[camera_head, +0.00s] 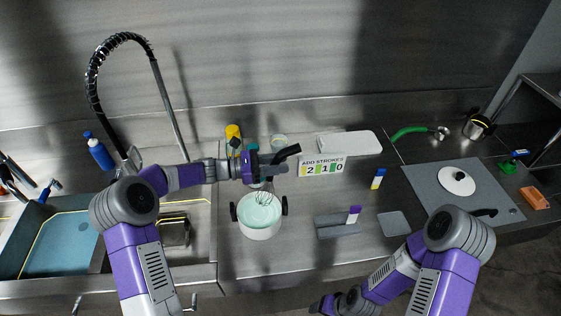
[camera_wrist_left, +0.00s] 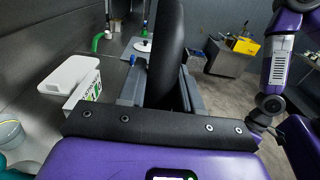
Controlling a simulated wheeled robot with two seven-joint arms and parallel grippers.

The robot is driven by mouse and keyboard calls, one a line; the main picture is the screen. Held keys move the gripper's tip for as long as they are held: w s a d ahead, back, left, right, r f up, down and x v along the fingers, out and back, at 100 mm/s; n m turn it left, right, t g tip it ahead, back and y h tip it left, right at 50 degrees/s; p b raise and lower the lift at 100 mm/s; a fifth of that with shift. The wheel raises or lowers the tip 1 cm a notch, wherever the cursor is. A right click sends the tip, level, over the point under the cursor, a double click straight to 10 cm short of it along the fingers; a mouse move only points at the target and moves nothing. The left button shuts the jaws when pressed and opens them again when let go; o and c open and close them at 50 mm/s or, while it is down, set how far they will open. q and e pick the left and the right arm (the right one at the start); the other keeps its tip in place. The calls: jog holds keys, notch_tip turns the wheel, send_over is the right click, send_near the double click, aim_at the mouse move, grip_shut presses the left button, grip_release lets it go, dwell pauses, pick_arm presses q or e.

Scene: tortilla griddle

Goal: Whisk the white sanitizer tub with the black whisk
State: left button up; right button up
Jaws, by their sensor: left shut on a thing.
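The white sanitizer tub (camera_head: 259,226) stands on the steel counter with dark handles at its sides and pale green liquid inside. My left gripper (camera_head: 272,170) is above the tub's back side, shut on the black whisk (camera_head: 287,154). The whisk's handle leans up to the right and its wire loops reach down into the tub's mouth, at the liquid. In the left wrist view the black handle (camera_wrist_left: 165,55) rises large between the fingers (camera_wrist_left: 165,100). My right gripper (camera_head: 324,305) is low at the bottom edge, partly cut off, and its jaws are unclear.
A sign reading "ADD STROKES 2 1 0" (camera_head: 322,167) stands behind and right of the tub, near a white lidded box (camera_head: 349,143). A yellow-topped bottle (camera_head: 233,133) is behind. A grey tray (camera_head: 337,229) lies right of the tub. The sink (camera_head: 60,243) is at left.

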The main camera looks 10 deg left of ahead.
aim_at(268, 182)
pick_arm(q)
jog(key=shift+s+a+f+b, duration=0.15)
jog(key=shift+a+f+b, duration=0.5)
jog(key=shift+f, duration=0.7)
jog(key=shift+s+a+f+b, duration=0.15)
jog(key=shift+a+f+b, duration=0.4)
jog(key=shift+f, duration=0.75)
jog(key=shift+s+a+f+b, duration=0.15)
jog(key=shift+a+f+b, duration=0.25)
jog(key=shift+f+b, duration=0.7)
jog(key=shift+f, duration=0.25)
